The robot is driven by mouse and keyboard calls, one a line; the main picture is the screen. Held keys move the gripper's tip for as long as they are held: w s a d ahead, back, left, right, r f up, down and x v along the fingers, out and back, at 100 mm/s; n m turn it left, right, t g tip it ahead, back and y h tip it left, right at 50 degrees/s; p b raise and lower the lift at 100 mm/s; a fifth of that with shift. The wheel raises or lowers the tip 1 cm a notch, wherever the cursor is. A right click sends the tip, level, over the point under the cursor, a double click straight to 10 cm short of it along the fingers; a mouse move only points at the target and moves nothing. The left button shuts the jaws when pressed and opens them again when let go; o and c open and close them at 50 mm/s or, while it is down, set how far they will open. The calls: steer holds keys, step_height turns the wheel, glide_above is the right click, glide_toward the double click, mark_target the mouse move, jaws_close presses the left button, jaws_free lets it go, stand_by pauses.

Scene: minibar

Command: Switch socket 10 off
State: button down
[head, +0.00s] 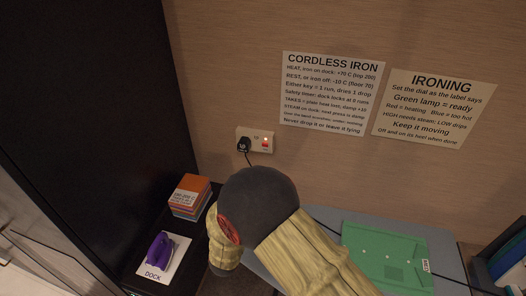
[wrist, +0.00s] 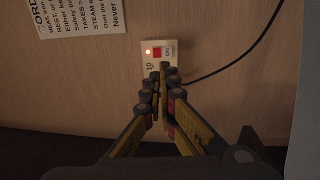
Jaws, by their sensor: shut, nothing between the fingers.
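Socket 10 is a cream wall plate (head: 255,133) with a black plug (head: 244,144) on its left and a red switch (head: 266,143) on its right. In the wrist view the plate (wrist: 174,44) carries the number 10, an ON mark, a glowing lamp (wrist: 148,51) and the red switch (wrist: 157,52). My gripper (wrist: 160,74) is shut and empty, its tips close in front of the plate's lower part. They cover part of the plate and the plug in the wrist view; contact cannot be told. My arm hides the gripper in the head view.
A purple iron (head: 160,249) stands on the dock (head: 178,268) at lower left, beside an orange-topped stack (head: 190,190). A green board (head: 390,252) lies on the grey surface at right. Two notices (head: 332,93) hang above. A black cord (wrist: 230,68) runs right from the socket.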

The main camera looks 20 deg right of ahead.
mark_target(265, 146)
stand_by(0.3)
steer(key=b+x, duration=0.2)
steer(key=x, duration=1.2)
steer(key=shift+s+b, duration=0.1)
steer(key=shift+b, duration=0.2)
steer(key=shift+r, duration=0.1)
